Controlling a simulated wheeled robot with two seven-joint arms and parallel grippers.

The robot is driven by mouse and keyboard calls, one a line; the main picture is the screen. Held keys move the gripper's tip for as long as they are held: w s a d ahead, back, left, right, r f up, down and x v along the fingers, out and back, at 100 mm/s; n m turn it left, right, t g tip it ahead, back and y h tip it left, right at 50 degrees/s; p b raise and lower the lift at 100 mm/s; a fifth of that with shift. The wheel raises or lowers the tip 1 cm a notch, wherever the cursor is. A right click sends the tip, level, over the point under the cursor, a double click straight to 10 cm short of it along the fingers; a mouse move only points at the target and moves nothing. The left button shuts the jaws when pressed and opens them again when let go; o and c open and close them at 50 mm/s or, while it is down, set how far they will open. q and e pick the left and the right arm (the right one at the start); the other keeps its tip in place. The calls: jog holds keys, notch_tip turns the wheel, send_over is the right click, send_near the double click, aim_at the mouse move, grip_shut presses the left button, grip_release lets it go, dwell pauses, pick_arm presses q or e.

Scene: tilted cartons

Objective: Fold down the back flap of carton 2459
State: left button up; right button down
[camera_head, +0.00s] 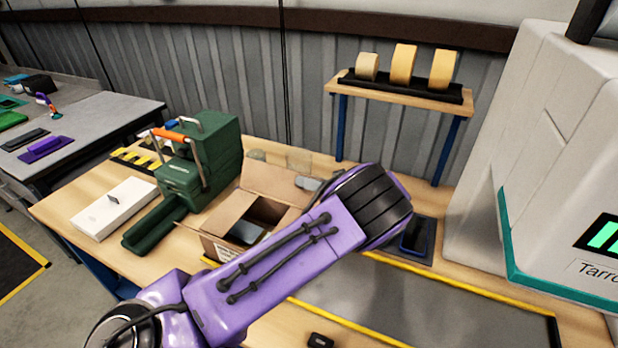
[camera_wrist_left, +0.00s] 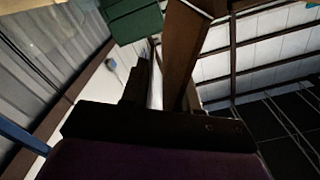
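An open cardboard carton (camera_head: 222,217) stands on the wooden table, partly hidden behind my purple left arm. Its back flap (camera_head: 275,180) stands up, tilted away from the opening. A dark item lies inside, and the label's number cannot be read. My left arm reaches across in front of the carton, and its black wrist is right of the box. My left gripper (camera_wrist_left: 146,75) is dark in the left wrist view, beside a brown carton panel (camera_wrist_left: 186,50). I cannot tell whether it touches the panel or how far its fingers are apart. My right gripper is not seen.
A white box (camera_head: 113,208) lies farther left. A shelf (camera_head: 395,95) with tape rolls stands behind. A grey machine (camera_head: 545,160) fills the right. A yellow-edged grey mat (camera_head: 430,300) lies in front.

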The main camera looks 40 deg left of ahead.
pick_arm(q)
jog(key=shift+s+r, duration=0.2)
jog(key=shift+s, duration=0.1)
jog(key=shift+w, duration=0.1)
grip_shut()
dwell(1.0)
